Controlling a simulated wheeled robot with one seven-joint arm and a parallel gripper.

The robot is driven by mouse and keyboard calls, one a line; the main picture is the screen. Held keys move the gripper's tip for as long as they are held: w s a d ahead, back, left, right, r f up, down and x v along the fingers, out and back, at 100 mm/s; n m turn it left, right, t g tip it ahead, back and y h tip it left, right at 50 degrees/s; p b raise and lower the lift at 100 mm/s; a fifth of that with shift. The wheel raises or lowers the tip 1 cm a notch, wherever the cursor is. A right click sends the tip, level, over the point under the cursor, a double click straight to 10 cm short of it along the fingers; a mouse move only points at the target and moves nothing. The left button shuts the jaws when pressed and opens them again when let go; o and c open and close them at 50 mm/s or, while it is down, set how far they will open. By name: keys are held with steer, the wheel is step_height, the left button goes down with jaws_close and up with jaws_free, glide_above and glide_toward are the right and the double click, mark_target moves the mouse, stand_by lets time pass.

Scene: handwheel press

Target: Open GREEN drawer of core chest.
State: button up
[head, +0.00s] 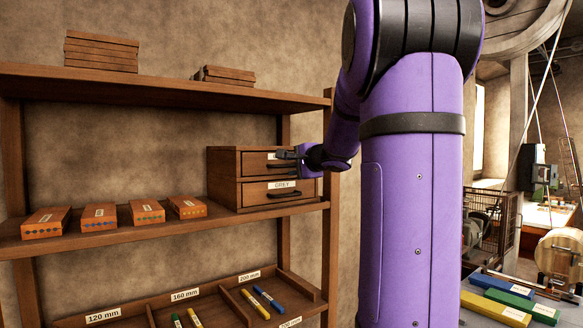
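The core chest (223,178) is a small brown wooden chest with two stacked drawers on the middle shelf, at its right end. The lower drawer (255,196) has a label reading GREY and a dark handle, and looks closed. The upper drawer (255,163) also looks closed; its label is mostly hidden by my gripper, so I cannot read it. My gripper (289,155) is at the front of the upper drawer, by its handle area. Its fingers are small and dark here, and I cannot tell whether they touch or hold the handle.
Several orange boxes (100,217) stand on the middle shelf (180,235) left of the chest. A shelf post (330,240) rises just right of the chest. Below is a divided tray (215,300) with coloured sticks. My purple arm blocks the middle right.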

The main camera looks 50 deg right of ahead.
steer(key=shift+x, duration=0.8)
steer(key=shift+c, duration=0.2)
jaws_close()
steer(key=shift+s, duration=0.1)
steer(key=f+v, duration=0.1)
steer(key=v, duration=0.8)
steer(key=f+v, duration=0.2)
steer(key=v, duration=0.7)
steer(key=shift+s+f, duration=0.3)
steer(key=shift+o, duration=0.2)
jaws_free()
